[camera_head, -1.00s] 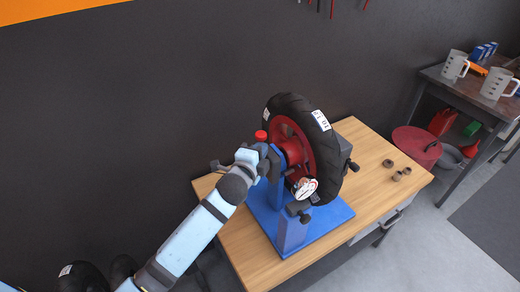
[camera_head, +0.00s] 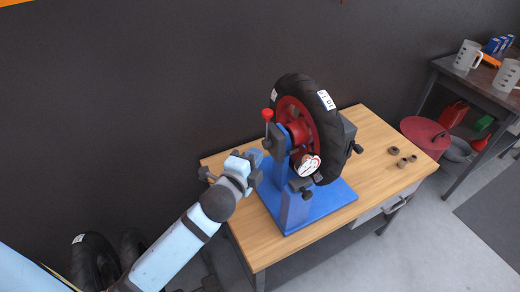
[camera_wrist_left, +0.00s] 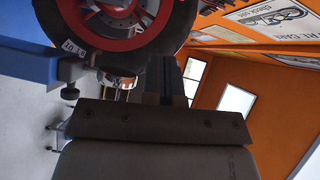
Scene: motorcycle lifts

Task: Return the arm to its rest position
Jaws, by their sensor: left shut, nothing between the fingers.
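My left arm comes in from the lower left in the head view, and its gripper (camera_head: 257,166) is beside the blue wheel stand (camera_head: 282,180), to its left and apart from the wheel. The gripper is shut and empty. In the left wrist view its dark fingers (camera_wrist_left: 167,80) stick up past the wrist plate. A black tyre on a red rim (camera_head: 330,130) is mounted upright on the stand, with a red-topped lever (camera_head: 267,115) and a round dial (camera_head: 307,165). The wheel (camera_wrist_left: 120,45) also shows at the top of the left wrist view. My right gripper is not seen.
The stand is on a wooden workbench (camera_head: 385,135) with several small brown rings (camera_head: 393,151) at its right. Other tyres (camera_head: 92,262) are at the lower left. A red bin (camera_head: 420,137) and a shelf with jugs (camera_head: 468,56) stand at the right. Bare dark wall lies behind.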

